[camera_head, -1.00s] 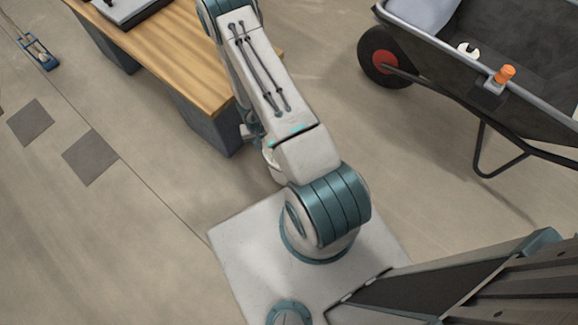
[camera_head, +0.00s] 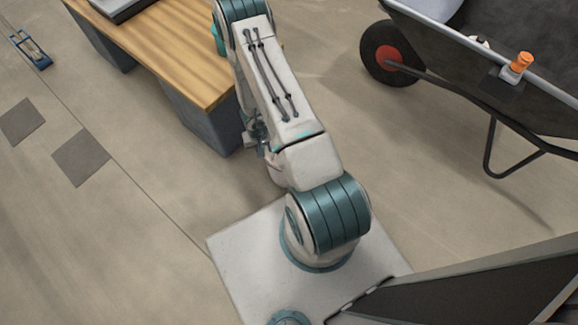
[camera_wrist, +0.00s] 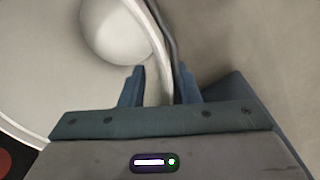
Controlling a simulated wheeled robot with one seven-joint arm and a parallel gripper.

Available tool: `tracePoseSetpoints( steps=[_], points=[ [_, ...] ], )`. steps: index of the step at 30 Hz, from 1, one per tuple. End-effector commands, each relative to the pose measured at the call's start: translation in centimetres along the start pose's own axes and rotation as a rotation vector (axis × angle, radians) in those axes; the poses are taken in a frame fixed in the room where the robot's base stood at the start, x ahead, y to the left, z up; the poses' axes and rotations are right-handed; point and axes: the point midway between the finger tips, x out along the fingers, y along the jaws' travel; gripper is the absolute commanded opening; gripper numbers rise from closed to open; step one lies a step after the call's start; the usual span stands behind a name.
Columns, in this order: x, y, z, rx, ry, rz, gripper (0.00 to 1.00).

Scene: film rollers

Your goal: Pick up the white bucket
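The white bucket (camera_wrist: 30,75) fills the left side of the wrist view, seen from close above. A pale round thing (camera_wrist: 118,28) shows inside it, and a dark cord or handle runs along its rim. My gripper (camera_wrist: 160,85) is at the rim with its two blue fingers apart, one on each side of the bucket's wall. Whether the fingers touch the wall cannot be told. In the head view my arm reaches to the top edge, and I cannot make out the bucket or my gripper there.
A wooden-topped table (camera_head: 180,55) stands left of my arm. A dark wheelbarrow (camera_head: 430,40) with an orange-capped item (camera_head: 520,65) on its rim stands at the right. A small blue tool (camera_head: 30,48) lies at the far left. The floor between table and wheelbarrow is open.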

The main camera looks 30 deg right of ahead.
Motion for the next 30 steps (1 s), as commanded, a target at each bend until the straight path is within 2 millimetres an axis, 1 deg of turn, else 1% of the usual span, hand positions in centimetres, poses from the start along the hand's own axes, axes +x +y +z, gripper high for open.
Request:
tracePoseSetpoints(
  steps=[1,3,12,13,14,15,16,30],
  points=[
    [1.01,-0.05,-0.02,-0.001,0.001,0.000,0.29],
    [1.40,-0.03,-0.03,-0.001,0.001,0.000,0.29],
    [1.37,0.01,-0.03,0.000,0.001,0.000,0.29],
    [1.37,0.01,-0.03,0.000,0.001,0.000,0.23],
    [1.37,0.01,-0.03,0.000,0.001,0.000,0.15],
    [1.37,0.01,-0.03,0.000,0.001,0.000,0.04],
    [1.37,0.01,-0.03,0.000,0.001,0.000,0.00],
    [1.43,-0.02,-0.04,-0.001,0.001,-0.001,0.00]
  ],
)
